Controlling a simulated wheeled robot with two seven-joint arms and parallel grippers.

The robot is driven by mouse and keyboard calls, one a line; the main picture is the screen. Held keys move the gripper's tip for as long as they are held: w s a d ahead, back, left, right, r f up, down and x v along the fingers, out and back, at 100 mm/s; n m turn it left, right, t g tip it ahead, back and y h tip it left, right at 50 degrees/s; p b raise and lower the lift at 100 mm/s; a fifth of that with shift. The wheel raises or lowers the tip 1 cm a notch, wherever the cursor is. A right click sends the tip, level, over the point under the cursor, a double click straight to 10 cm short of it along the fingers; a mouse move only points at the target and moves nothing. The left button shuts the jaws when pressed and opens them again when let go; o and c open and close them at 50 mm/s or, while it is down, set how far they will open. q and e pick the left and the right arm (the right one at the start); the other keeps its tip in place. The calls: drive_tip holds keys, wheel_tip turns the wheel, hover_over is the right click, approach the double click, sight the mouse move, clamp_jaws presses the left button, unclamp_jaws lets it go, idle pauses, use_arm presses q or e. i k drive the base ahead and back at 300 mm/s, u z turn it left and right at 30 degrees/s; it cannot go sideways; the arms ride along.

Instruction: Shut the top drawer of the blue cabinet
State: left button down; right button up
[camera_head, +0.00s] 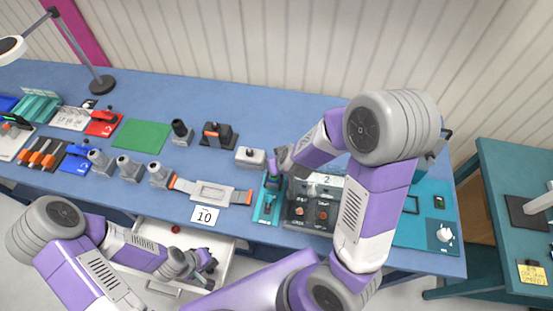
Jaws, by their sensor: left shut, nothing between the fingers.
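A white drawer (148,285) stands open below the front edge of the blue worktop. A small red round thing (176,229) lies in it. The blue cabinet's body is hidden under the worktop, and I cannot tell which level this drawer is. My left gripper (208,268) is shut and empty, over the open drawer; whether it touches the drawer is unclear. My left forearm covers part of the drawer. My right gripper (273,172) is over the worktop near a teal fixture (267,206), small and partly hidden, so its jaws are unclear.
The blue worktop (225,95) holds a green mat (142,136), several grey cylinders, a card marked 10 (204,215) and a dark control box (310,211). A lamp (102,83) stands at the back left. A teal table (500,160) is at the right.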

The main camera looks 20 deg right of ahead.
sight(223, 248)
drive_tip(key=z, duration=0.1)
drive_tip(key=k, duration=1)
drive_tip(key=u, duration=0.1)
